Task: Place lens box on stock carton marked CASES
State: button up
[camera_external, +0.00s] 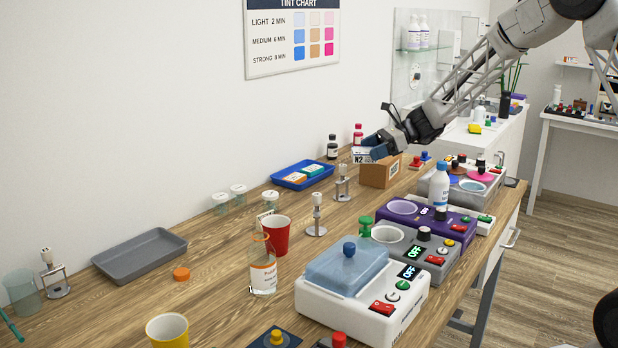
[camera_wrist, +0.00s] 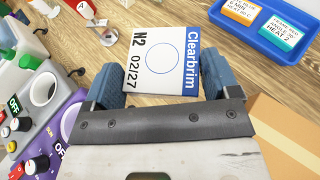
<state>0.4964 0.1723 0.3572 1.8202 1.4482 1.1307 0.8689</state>
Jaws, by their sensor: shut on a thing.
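The lens box (camera_wrist: 162,62) is a flat white box marked "Clearbrim N2 02/27". My gripper (camera_wrist: 161,80) is shut on it, with a blue finger on each side. In the external view the lens box (camera_external: 361,155) hangs below my gripper (camera_external: 376,147), at the upper left of a brown carton (camera_external: 373,174). The carton stands on the wooden bench and has a small pale label on its right side, too small to read. The carton's top (camera_wrist: 291,122) shows at the lower right in the wrist view, beside the lens box. My gripper partly covers the carton.
A blue tray (camera_external: 303,175) with orange and teal packets lies left of the carton. Dark and red bottles (camera_external: 332,147) stand behind, near the wall. Heater units (camera_external: 446,190) and a white bottle (camera_external: 439,186) stand to the right.

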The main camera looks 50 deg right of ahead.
jog(key=s+d+m+t+h, duration=0.2)
jog(key=s+d, duration=0.8)
jog(key=d, duration=0.2)
jog(key=shift+s+m, duration=0.25)
jog(key=shift+m, duration=0.05)
jog(key=shift+d, duration=0.1)
jog(key=w+d, duration=0.2)
jog(key=w, duration=0.2)
jog(key=w+d+f, duration=0.1)
jog(key=w+d, duration=0.2)
jog(key=w, duration=0.2)
jog(key=w+d, duration=0.2)
jog(key=w, duration=0.3)
jog(key=shift+w+d+f, duration=0.1)
jog(key=shift+d+f, duration=0.1)
jog(key=shift+f, duration=1.8)
